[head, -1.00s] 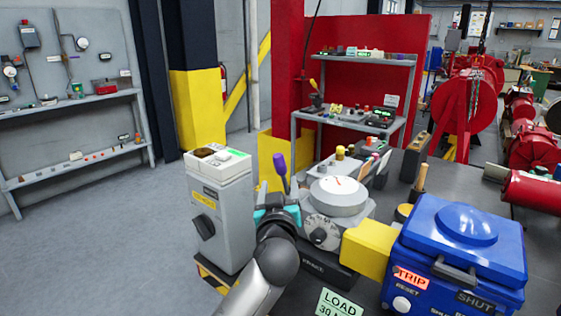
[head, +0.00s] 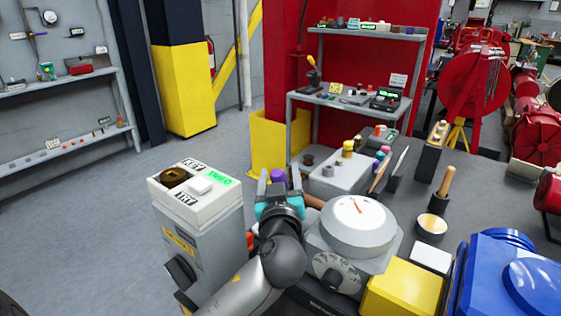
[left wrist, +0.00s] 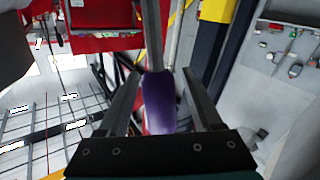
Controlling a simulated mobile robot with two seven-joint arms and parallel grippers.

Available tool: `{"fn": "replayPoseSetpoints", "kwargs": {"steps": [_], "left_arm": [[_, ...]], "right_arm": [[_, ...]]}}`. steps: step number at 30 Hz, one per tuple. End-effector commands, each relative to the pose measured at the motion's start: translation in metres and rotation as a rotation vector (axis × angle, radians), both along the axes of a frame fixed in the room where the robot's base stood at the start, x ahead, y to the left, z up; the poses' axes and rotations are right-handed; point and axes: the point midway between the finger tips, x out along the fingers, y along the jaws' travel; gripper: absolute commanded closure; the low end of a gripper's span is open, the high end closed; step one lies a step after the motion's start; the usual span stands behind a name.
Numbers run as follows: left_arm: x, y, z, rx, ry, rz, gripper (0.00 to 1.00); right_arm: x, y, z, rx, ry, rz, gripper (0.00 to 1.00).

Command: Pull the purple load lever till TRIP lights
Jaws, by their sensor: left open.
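The purple load lever (head: 279,174) shows only as a short purple tip in the head view, the rest hidden by my left gripper (head: 280,183). In the left wrist view, its purple handle (left wrist: 159,105) stands between the two fingers of my left gripper (left wrist: 160,78). The fingers are apart, with gaps beside the handle. A grey shaft (left wrist: 153,35) runs up from the handle. The gauge (head: 357,223), a grey round housing with a white dial and red pointer, is right of the gripper. The TRIP sign is out of view. My right gripper is not in view.
A grey key box (head: 198,225) with a green TRIED sign stands close left of my arm. A yellow block (head: 403,290) and a blue case (head: 510,280) are at lower right. Several tools and small parts lie behind the gauge. Open floor lies at left.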

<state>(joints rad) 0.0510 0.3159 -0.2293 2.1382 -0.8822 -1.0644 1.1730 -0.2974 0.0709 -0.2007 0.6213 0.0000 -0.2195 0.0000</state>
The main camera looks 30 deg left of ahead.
Motion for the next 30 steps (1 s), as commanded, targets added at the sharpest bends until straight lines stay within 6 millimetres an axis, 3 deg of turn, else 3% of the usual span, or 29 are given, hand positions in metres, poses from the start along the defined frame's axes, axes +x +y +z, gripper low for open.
{"fn": "replayPoseSetpoints", "kwargs": {"steps": [12,30], "left_arm": [[-0.0022,-0.0012,-0.0002,0.000,0.000,0.001,0.35],[-0.0021,-0.0010,-0.0001,0.000,0.000,0.002,1.00]], "right_arm": [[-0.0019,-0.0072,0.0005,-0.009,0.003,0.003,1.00],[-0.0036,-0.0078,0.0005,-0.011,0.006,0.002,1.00]]}}
